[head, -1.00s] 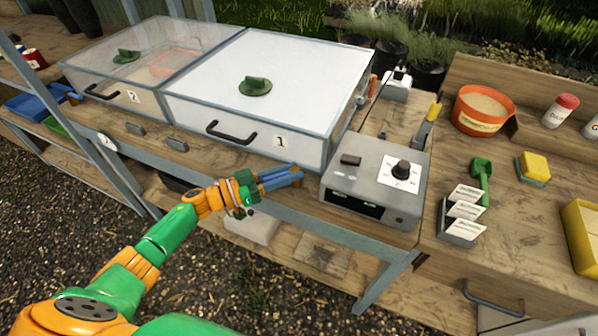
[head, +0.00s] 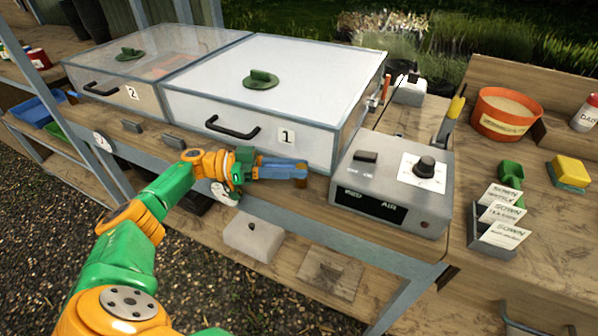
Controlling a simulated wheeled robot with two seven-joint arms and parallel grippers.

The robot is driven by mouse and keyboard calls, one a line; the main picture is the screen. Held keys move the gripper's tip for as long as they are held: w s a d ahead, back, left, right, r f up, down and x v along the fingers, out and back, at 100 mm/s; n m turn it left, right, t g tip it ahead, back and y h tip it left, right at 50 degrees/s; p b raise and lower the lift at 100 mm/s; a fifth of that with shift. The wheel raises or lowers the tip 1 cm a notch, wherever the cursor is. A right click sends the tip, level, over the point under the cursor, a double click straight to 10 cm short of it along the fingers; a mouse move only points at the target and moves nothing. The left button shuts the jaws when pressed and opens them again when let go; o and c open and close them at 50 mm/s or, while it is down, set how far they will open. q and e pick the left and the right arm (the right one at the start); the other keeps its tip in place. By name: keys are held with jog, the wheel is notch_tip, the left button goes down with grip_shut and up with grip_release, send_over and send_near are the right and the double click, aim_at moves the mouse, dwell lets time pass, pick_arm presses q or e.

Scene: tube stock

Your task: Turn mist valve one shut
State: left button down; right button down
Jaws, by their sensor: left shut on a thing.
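My left gripper (head: 292,170) reaches in from the left along the front rail of the bench, just below the number 1 label (head: 286,136) of the large white-lidded propagator (head: 270,80). Its blue fingers are shut at their tips on a small brownish part (head: 301,181), which I take to be the handle of mist valve one. The fingers hide most of it, so I cannot tell its angle. A white dial (head: 224,192) shows on the rail just below my wrist. My right gripper is not in view.
A grey control box (head: 392,180) with a black knob stands close right of my fingers. Propagator 2 (head: 125,93) and another dial (head: 103,142) are to the left. Sown labels (head: 500,215) and an orange pot (head: 503,115) stand at right.

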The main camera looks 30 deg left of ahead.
pick_arm(q)
jog(key=shift+f, duration=0.1)
jog(key=c, duration=0.8)
grip_release()
jog(key=shift+d, duration=0.1)
jog(key=shift+c, duration=0.2)
jog(key=b+v, duration=0.2)
jog(key=v, duration=0.1)
jog(key=b+v, duration=0.2)
jog(key=v, duration=0.1)
jog(key=shift+s+a+f, duration=0.15)
jog(key=shift+a+f, duration=0.1)
jog(key=shift+a, duration=0.05)
jog(key=shift+s+a+r, duration=0.1)
jog(key=shift+s+a, duration=0.05)
jog(key=shift+a, duration=0.05)
jog(key=shift+r, duration=0.15)
